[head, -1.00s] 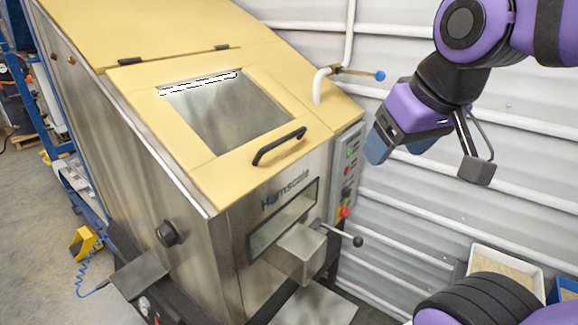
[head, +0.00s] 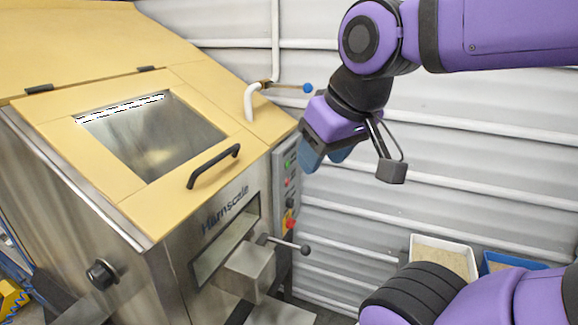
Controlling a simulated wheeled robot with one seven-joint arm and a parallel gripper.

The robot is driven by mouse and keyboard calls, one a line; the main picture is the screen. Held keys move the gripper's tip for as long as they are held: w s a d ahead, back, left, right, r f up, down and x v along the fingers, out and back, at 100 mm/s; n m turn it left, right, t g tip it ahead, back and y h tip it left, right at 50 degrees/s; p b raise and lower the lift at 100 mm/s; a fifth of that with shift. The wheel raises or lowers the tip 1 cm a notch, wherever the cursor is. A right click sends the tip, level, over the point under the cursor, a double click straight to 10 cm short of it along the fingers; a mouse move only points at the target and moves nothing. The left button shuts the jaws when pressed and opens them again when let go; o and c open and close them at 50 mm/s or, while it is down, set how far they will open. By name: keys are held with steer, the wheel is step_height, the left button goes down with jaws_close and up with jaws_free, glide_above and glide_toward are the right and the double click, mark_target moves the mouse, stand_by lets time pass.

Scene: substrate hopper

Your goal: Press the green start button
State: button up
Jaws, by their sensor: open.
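The green start button (head: 289,166) is a small spot high on the narrow grey control panel (head: 279,196), on the right front corner of the steel hopper machine. It is seen at a steep angle. My gripper (head: 325,156), with blue fingertips, is open and empty. It hangs in the air just right of the panel's upper part in the picture, near the button, and partly overlaps the panel's top edge. I see no contact, and the depth gap is hard to judge.
A red knob (head: 291,222) sits lower on the panel. A ball-ended lever (head: 305,249) sticks out below it, and a blue-tipped valve handle (head: 307,88) is above. A black lid handle (head: 213,166) is at left. A white bin (head: 443,241) stands low at right.

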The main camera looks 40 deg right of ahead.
jaws_close()
stand_by(1.4)
